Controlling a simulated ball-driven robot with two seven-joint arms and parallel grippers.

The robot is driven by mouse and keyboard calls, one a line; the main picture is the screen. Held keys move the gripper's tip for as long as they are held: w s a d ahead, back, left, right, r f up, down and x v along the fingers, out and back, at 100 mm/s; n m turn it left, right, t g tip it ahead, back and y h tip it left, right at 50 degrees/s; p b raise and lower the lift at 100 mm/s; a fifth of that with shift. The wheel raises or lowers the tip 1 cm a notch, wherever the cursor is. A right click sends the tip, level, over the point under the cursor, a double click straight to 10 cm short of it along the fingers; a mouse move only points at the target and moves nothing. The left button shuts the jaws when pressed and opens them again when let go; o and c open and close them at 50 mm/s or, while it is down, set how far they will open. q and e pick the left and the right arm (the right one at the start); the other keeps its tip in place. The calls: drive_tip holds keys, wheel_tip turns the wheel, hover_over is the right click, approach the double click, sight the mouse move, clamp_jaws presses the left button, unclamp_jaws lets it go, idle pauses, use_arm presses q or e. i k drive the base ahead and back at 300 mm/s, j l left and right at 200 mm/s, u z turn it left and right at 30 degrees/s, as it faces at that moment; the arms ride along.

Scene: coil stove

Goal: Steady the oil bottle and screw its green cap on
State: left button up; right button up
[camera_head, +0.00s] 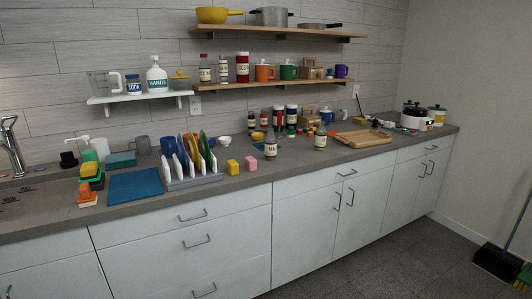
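The labels are too small to read, so I cannot tell which is the oil bottle. Several small coloured pieces, some green and red, lie on the counter behind and between the bottles; I cannot tell whether one is the green cap. Neither of my grippers shows in the head view.
The counter (230,188) is crowded. A dish rack (190,183) with plates and yellow and pink blocks lie left of the bottles. A wooden cutting board (364,138) lies to their right. Jars stand behind. A blue mat (135,184) lies farther left.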

sight(321, 135)
drive_tip(key=i+j, duration=0.2)
drive_tip(key=i, duration=0.2)
drive_tip(key=i+j+z, duration=0.1)
drive_tip(key=i, duration=0.25)
drive_tip(key=i+l+u, duration=0.1)
drive_tip(key=u, duration=0.25)
drive_tip(key=i+l+u, duration=0.15)
drive_tip(key=u, duration=0.2)
drive_tip(key=i+l+u, duration=0.15)
drive_tip(key=u, duration=0.2)
drive_tip(key=i+l+u, duration=0.1)
drive_tip(key=l, duration=0.25)
drive_tip(key=i+l, duration=0.2)
drive_tip(key=l, duration=0.15)
drive_tip(key=i+l+u, duration=0.15)
drive_tip(key=l, duration=0.2)
drive_tip(key=i+l, duration=0.1)
drive_tip(key=l, duration=0.3)
drive_tip(key=i+l+u, duration=0.15)
drive_tip(key=l, duration=0.6)
drive_tip(key=i+u, duration=0.05)
drive_tip(key=i, duration=0.05)
